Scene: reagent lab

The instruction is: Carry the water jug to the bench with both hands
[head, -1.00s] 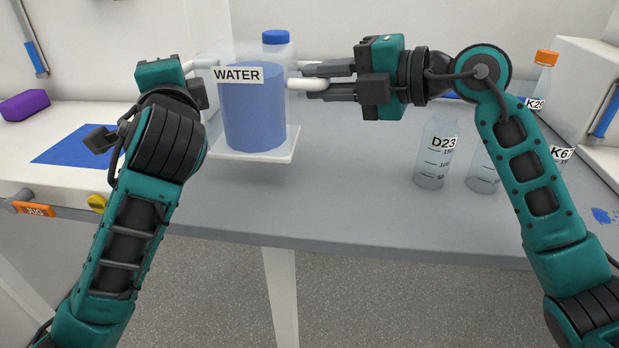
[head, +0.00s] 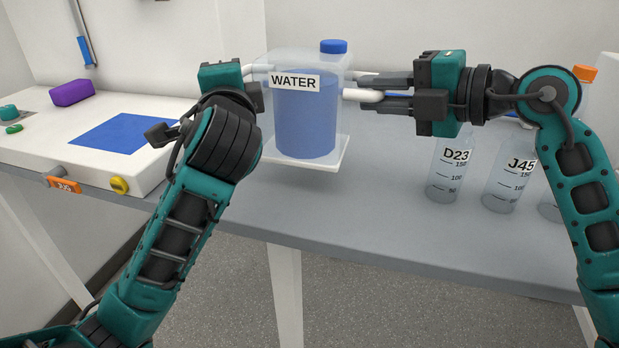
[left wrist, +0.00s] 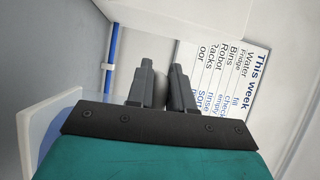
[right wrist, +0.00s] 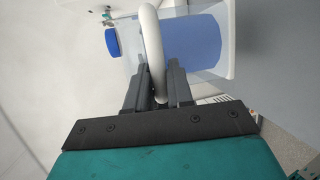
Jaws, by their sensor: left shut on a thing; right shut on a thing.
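The water jug (head: 306,128) is a clear box with blue contents, a blue cap, a white base and a WATER label. It looks upright over the grey bench (head: 390,225); its base seems to be above the surface, though the gap is hard to judge. My right gripper (head: 378,95) is shut on its right white handle (right wrist: 152,45), which passes between the fingers in the right wrist view. My left gripper (head: 257,80) is shut at the jug's left handle; its fingertips are partly hidden in the head view by my own wrist.
Clear bottles D23 (head: 448,172) and J45 (head: 507,182) stand right of the jug, with another partly hidden by my right arm. A white unit with a blue mat (head: 122,134), an orange JUG tag (head: 64,186) and a purple block (head: 72,92) is at left. The bench front is clear.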

